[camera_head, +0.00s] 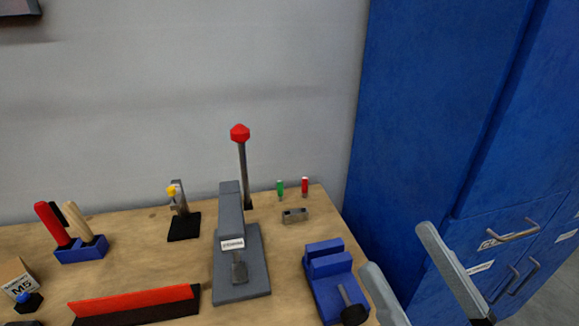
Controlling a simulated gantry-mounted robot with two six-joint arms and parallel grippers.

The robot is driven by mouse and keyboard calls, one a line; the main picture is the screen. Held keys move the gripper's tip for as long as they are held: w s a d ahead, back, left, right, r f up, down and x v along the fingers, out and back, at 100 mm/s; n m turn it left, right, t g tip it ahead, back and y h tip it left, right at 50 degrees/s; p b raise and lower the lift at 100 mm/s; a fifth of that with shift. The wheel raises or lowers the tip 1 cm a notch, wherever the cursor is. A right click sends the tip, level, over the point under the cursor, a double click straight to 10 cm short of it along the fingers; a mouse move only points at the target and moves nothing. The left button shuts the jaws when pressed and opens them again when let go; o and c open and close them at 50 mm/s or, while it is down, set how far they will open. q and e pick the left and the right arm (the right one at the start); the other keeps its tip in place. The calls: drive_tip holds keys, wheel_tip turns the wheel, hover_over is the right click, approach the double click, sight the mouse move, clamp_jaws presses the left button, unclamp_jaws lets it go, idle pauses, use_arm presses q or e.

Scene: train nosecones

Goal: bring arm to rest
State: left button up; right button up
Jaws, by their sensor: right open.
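My right gripper (418,268) shows at the lower right. Its two grey fingers are spread apart with nothing between them. It is in front of the blue cabinet and to the right of the blue vise, apart from the vise in the picture. My left gripper is not in view.
A wooden workbench (140,262) holds a blue vise (330,262), a grey press (231,215) with a red-topped lever, a black stand (184,228), a blue tool holder (82,250) and a red-black bar (135,303). A blue cabinet (440,110) with handles stands at right.

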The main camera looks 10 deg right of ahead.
drive_tip(key=d+r+m+t+h+p, duration=0.1)
drive_tip(key=r+h+p, duration=0.3)
drive_tip(key=r+p, duration=1.5)
drive_tip(key=d+r+m+t+h+p, duration=0.2)
drive_tip(key=r+p, duration=1.8)
drive_tip(key=r, duration=1.5)
drive_tip(key=d+t+h, duration=0.1)
drive_tip(key=t+h, duration=0.1)
drive_tip(key=h, duration=0.1)
drive_tip(key=shift+d+m, duration=0.25)
drive_tip(key=shift+m, duration=0.05)
drive_tip(key=shift+s, duration=0.1)
